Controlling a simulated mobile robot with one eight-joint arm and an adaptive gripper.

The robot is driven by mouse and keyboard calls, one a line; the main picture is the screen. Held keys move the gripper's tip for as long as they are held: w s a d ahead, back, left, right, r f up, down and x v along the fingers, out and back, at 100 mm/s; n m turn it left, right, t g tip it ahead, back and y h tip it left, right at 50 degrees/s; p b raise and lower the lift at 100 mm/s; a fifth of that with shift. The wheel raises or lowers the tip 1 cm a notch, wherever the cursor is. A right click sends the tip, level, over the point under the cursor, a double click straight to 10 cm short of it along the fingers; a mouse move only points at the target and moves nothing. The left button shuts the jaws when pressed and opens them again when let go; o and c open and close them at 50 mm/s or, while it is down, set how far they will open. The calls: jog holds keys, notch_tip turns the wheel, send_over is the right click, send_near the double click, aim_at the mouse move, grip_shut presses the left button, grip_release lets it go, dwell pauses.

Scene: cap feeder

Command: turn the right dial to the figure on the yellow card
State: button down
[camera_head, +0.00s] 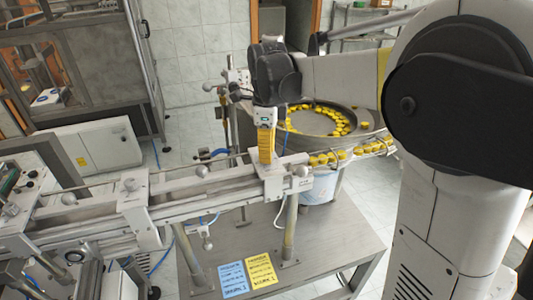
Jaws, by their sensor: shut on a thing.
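The yellow card (262,272) lies on the grey table beside a blue card; both carry writing too small to read here. My gripper (265,153), with yellow fingers pointing straight down, reaches the white block (272,181) at the right part of the rail. It is shut on what appears to be the right dial there. The fingers hide the dial, so its setting cannot be read.
The blue card (233,279) is left of the yellow one. The conveyor rail (90,215) carries ball-ended handles (203,171). A round bowl (325,122) of yellow caps stands behind, its chute (375,147) running right. A post (290,228) stands below the block.

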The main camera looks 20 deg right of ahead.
jog(key=shift+m, duration=0.7)
jog(key=shift+s+f, duration=0.1)
jog(key=c, duration=1.2)
grip_release()
jog(key=shift+d, duration=0.15)
jog(key=shift+r, duration=0.45)
notch_tip(320, 180, up, 11)
jog(key=shift+r, duration=0.15)
